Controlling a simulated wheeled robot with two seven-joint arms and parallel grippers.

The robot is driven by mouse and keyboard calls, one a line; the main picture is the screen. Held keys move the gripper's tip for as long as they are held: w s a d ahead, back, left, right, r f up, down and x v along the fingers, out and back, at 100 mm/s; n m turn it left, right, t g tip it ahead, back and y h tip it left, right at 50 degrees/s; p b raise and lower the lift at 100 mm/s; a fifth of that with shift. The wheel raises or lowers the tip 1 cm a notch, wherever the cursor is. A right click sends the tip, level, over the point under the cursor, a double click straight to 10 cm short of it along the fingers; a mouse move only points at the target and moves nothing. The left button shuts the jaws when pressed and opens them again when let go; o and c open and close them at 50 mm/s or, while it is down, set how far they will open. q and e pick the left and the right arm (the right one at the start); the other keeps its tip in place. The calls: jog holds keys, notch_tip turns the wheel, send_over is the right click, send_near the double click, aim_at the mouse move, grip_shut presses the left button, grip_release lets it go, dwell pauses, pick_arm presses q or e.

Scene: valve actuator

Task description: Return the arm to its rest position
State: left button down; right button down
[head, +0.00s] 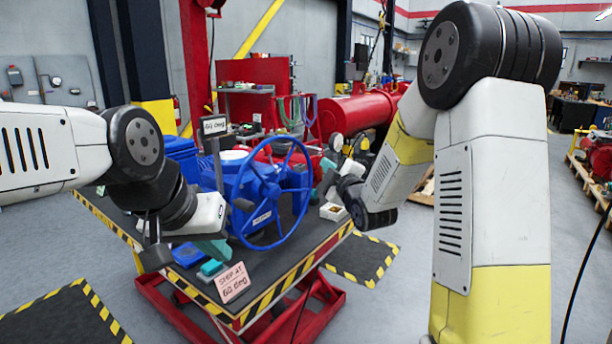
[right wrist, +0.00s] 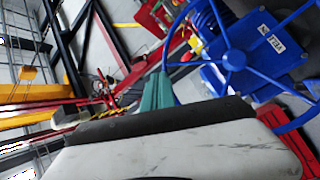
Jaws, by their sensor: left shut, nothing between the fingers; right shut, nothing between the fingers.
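My left gripper (head: 216,250), with teal fingers, is shut and empty, low over the front left of the table, left of the blue valve actuator (head: 232,180). My right gripper (head: 327,182) is shut and empty, just right of the blue handwheel (head: 262,243). In the right wrist view its teal fingers (right wrist: 157,98) lie together, with the handwheel (right wrist: 233,62) beside them. Whether they touch the wheel I cannot tell. My right arm is bent, its forearm reaching left toward the wheel.
The black table (head: 190,285) has a striped edge and a red base. On it are a pink card (head: 232,283), a cyan block (head: 211,267) and a small white box (head: 333,211). A red tank (head: 355,115) stands behind. The floor at front right is open.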

jog(key=s+d+r+m+g+h, duration=0.1)
jog(key=s+d+m+g+h, duration=0.1)
jog(key=s+d+m+g, duration=0.3)
jog(key=s+d+m+h, duration=0.1)
jog(key=s+d+m, duration=0.1)
jog(key=s+m, duration=0.35)
jog(key=s+f+m+g, duration=0.1)
jog(key=s+m+g, duration=0.1)
jog(key=s, duration=1)
jog(key=s+d+f+m+g, duration=0.1)
jog(key=s+f+m+g, duration=0.1)
jog(key=s, duration=1)
jog(key=m+g, duration=0.1)
jog(key=g, duration=0.1)
jog(key=shift+s+d+f+g+h, duration=0.15)
jog(key=shift+s+g+h, duration=0.15)
jog(key=shift+g, duration=0.1)
